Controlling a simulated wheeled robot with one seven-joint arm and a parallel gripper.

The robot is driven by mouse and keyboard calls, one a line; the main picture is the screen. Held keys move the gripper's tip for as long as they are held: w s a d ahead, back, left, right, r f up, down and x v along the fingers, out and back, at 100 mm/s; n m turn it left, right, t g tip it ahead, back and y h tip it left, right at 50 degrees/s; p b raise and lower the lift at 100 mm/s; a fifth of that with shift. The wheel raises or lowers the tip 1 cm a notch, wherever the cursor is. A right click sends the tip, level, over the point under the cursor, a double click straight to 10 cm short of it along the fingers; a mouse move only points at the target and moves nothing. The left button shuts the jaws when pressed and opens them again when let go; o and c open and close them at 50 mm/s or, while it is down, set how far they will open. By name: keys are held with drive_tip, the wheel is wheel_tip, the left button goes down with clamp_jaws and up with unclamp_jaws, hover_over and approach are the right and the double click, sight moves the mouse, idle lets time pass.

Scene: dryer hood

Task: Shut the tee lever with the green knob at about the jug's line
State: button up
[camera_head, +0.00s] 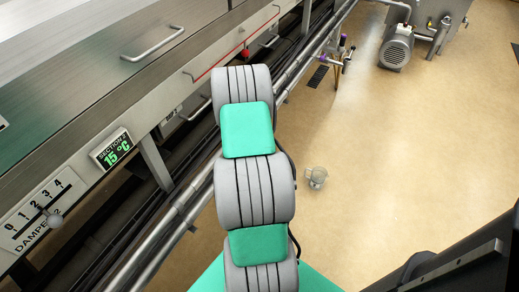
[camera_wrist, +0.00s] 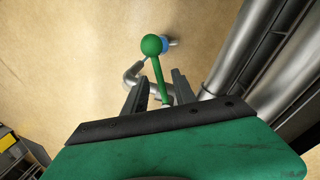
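In the wrist view, a green lever with a round green knob (camera_wrist: 151,45) stands out from a grey bent pipe (camera_wrist: 132,76). The lever's green shaft runs down from the knob, between the two dark fingers of my gripper (camera_wrist: 160,78). The fingers are open, with a visible gap on each side of the shaft. The knob shows beyond the fingertips. A blue part (camera_wrist: 165,44) sits just behind the knob. In the head view, my arm hides the gripper and this lever. A small clear jug (camera_head: 316,177) stands on the floor there.
Long steel pipes run at the right of the wrist view (camera_wrist: 240,45). In the head view, the dryer hood (camera_head: 90,70) with a damper scale (camera_head: 42,208) fills the left. Purple-handled valves (camera_head: 342,50) and a motor (camera_head: 397,47) are at the back. The right floor is mostly clear.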

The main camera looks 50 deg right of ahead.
wheel_tip(320, 180, up, 8)
drive_tip(key=w+p, duration=0.1)
drive_tip(key=shift+a+f, duration=0.15)
drive_tip(key=shift+a, duration=0.3)
